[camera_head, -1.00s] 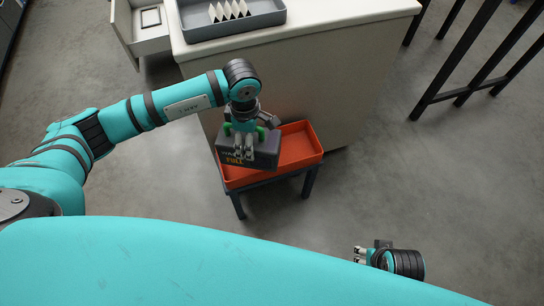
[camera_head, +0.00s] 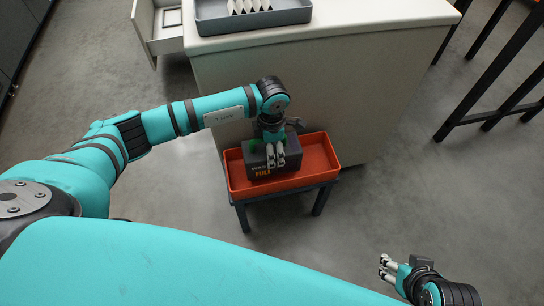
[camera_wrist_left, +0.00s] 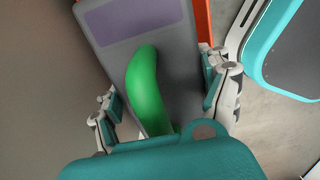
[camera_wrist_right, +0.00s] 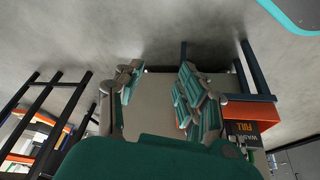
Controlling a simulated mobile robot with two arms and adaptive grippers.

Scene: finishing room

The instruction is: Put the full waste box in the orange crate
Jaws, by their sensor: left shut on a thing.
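In the left wrist view the fingers stand either side of the green handle (camera_wrist_left: 147,90), over the box's grey top (camera_wrist_left: 120,45). My right gripper (camera_head: 388,268) is open and empty, well away at lower right. The box (camera_wrist_right: 240,130) and crate (camera_wrist_right: 250,110) also show in the right wrist view.
The crate stands on a low dark-legged stand (camera_head: 242,217) against a pale cabinet (camera_head: 350,100). A grey tray (camera_head: 250,20) with white pieces lies on the cabinet top. A drawer (camera_head: 160,30) is open at upper left. The floor at right is clear up to a black frame (camera_head: 480,80).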

